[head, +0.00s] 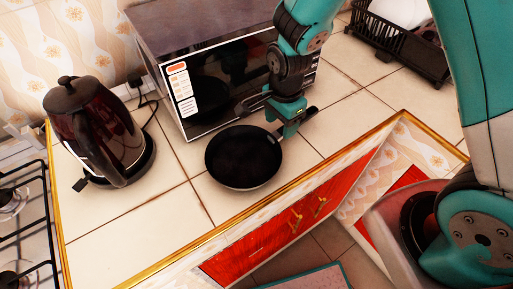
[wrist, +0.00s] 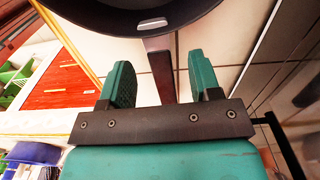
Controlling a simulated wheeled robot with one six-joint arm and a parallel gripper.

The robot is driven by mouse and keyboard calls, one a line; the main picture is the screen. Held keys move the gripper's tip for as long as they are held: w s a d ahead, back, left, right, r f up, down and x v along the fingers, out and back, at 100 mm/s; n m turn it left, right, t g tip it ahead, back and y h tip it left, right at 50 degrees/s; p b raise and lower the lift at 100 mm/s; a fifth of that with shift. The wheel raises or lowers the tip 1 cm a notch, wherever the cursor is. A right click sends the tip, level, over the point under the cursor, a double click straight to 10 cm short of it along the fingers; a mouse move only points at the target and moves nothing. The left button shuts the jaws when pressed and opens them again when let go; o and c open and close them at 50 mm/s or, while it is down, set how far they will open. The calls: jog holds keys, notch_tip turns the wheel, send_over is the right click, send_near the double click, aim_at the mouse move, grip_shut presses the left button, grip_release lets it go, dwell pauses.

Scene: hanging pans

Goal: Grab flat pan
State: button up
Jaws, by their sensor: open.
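The flat pan (head: 243,158) is black and sits on the tiled counter in front of the microwave. Its handle points to the upper right in the head view. My gripper (head: 280,122) is over the handle, next to the pan's rim. In the wrist view the pan (wrist: 135,16) fills the top edge, and its handle (wrist: 161,70) runs down between the two teal fingers of my gripper (wrist: 158,82). The fingers are apart, with a gap on each side of the handle. Part of the handle is hidden behind my gripper in the head view.
A microwave (head: 205,85) stands close behind the pan. A dark kettle (head: 98,130) is at the left, near a stove (head: 22,225). A black dish rack (head: 400,45) is at the back right. The counter's gold edge (head: 270,196) runs in front of the pan. The counter left of the pan is clear.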

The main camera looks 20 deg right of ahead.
jog(key=shift+d+f+p, duration=0.15)
jog(key=shift+f, duration=0.8)
jog(key=shift+d+f+p, duration=0.1)
jog(key=shift+f+p, duration=0.05)
jog(key=shift+f, duration=0.8)
grip_shut()
jog(key=shift+r, duration=0.15)
